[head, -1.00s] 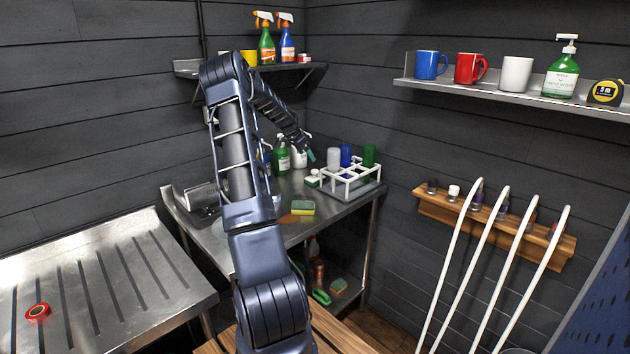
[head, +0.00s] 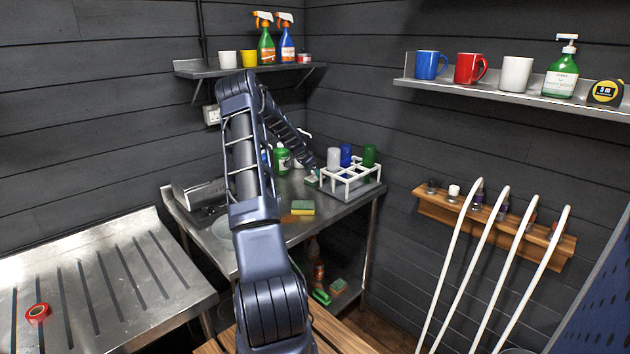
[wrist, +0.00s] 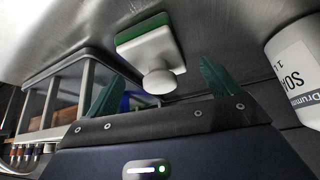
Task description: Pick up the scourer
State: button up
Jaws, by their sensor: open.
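The scourer is a white block with a round white knob and a green pad. In the wrist view the scourer (wrist: 148,50) rests on the metal worktop, which appears at the top of that picture. My gripper (wrist: 161,72) is open, with its two green fingers on either side of the knob in the picture and nothing held. I cannot tell whether either finger touches it. In the head view my gripper (head: 313,169) is small, at the scourer (head: 311,181), partly covering it, left of the white rack.
The white rack (head: 350,183) with coloured cups stands just right on the worktop. A yellow and green sponge (head: 302,208) lies nearer the front. A green bottle (head: 281,160) stands behind, to the left. A white labelled bottle (wrist: 298,72) is close in the wrist view.

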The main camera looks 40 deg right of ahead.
jog(key=x, duration=0.3)
jog(key=shift+r, duration=0.1)
jog(key=c, duration=1)
jog(key=shift+c, duration=0.2)
